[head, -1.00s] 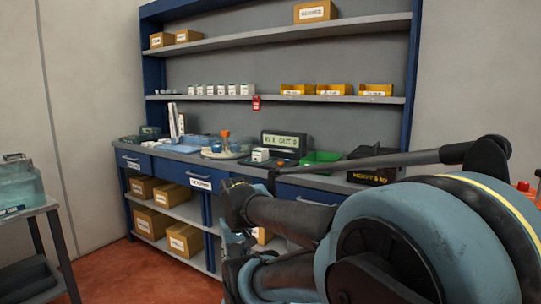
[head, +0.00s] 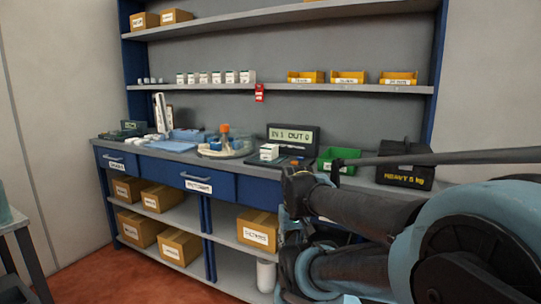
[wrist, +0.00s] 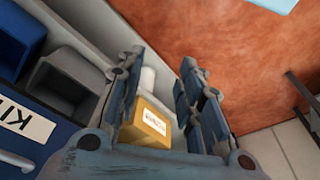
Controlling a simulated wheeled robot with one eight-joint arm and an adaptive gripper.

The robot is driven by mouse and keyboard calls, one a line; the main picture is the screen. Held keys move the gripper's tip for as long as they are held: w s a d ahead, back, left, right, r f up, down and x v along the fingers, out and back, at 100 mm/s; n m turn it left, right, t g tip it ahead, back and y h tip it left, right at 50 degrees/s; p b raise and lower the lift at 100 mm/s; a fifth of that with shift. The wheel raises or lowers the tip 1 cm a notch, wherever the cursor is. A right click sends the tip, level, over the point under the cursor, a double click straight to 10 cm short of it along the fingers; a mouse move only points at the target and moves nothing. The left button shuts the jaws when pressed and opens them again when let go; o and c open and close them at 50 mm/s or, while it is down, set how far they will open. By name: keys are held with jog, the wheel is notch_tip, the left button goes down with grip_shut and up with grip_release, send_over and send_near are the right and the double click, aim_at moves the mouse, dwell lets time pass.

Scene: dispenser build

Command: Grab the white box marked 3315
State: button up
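Several small white boxes (head: 215,77) stand in a row on the middle wall shelf in the head view, with labels too small to read. Another white box (head: 269,152) stands on the counter in front of the display. I cannot tell which one bears 3315. My gripper (wrist: 160,82) is open and empty in the wrist view, its two fingers apart and pointing down. A cardboard box (wrist: 150,125) shows beyond the fingers on a lower shelf, not touched. In the head view, my arm reaches in from the right, in front of the bench.
The counter holds a round tray (head: 226,150), a green bin (head: 338,158), a black heavy case (head: 405,172) and a display (head: 293,138). Yellow bins (head: 347,77) stand right of the white boxes. A side table (head: 12,222) is at the left edge. Open floor (head: 110,280) lies before the bench.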

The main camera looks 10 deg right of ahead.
jog(key=o, duration=0.4)
jog(key=shift+s+r, duration=0.25)
jog(key=shift+r, duration=0.05)
jog(key=o, duration=0.7)
jog(key=r, duration=0.1)
jog(key=w+r, duration=0.1)
jog(key=r, duration=0.1)
jog(key=shift+w+r+n, duration=0.1)
jog(key=shift+w+n, duration=0.2)
notch_tip(320, 180, up, 32)
jog(key=n+y, duration=0.4)
jog(key=n, duration=0.6)
send_over(271, 146)
jog(key=s+d, duration=0.2)
jog(key=d, duration=0.3)
jog(key=x, duration=1)
jog(key=shift+w+a+f, duration=0.1)
jog(key=shift+f, duration=0.3)
jog(key=shift+t, duration=0.3)
jog(key=shift+s+x, duration=0.2)
jog(key=shift+x, duration=2.9)
